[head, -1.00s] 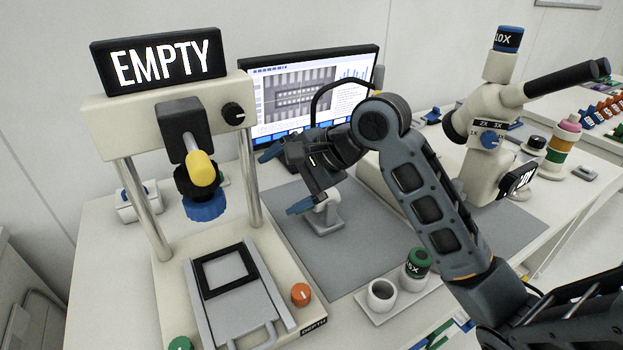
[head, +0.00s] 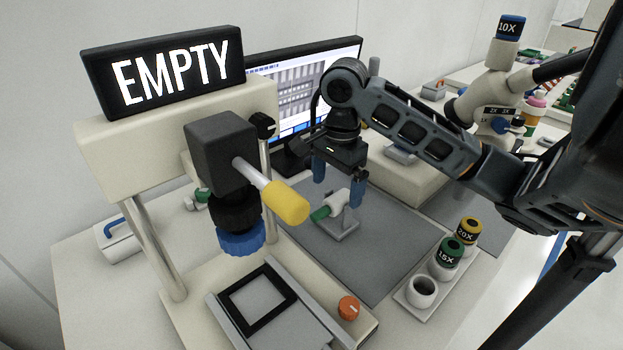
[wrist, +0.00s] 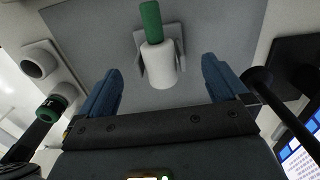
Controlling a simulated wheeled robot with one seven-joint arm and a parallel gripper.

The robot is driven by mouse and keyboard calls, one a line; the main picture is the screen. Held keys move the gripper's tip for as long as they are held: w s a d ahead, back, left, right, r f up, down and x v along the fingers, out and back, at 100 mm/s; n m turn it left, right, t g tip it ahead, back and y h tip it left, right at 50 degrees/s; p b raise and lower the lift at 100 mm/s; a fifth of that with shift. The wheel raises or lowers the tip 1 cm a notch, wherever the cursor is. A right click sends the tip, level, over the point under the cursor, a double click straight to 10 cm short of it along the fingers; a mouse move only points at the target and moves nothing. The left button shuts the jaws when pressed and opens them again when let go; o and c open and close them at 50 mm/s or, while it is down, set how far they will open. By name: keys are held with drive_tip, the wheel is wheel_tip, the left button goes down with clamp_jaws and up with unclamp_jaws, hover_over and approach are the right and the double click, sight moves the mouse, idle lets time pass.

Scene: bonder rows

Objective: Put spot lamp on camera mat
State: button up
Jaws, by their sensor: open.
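A small white cylinder with a green end (head: 335,205), which looks like the spot lamp, rests on a pale stand (head: 345,230) on the grey mat (head: 370,270). The wrist view shows its white body (wrist: 158,65) and green end (wrist: 150,20) above the stand's square base. My gripper (head: 338,182) points down over it with blue fingers spread. In the wrist view the white body lies between and slightly beyond the fingertips (wrist: 162,68), with gaps on both sides. I cannot tell which surface is the camera mat; another grey mat (head: 470,215) lies at the right.
A machine with an EMPTY sign (head: 165,68) and yellow-tipped lever (head: 285,200) stands at front left. A monitor (head: 300,85) is behind. A tray (head: 402,296) holds labelled lenses and a cup (head: 422,292). A microscope (head: 480,100) stands at right. The front of the mat is clear.

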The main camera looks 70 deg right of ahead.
sight(336, 210)
drive_tip(key=shift+f, duration=0.1)
idle(0.3)
drive_tip(key=shift+d+f+b, duration=0.1)
drive_tip(key=shift+f+b, duration=0.35)
drive_tip(key=shift+f, duration=3.35)
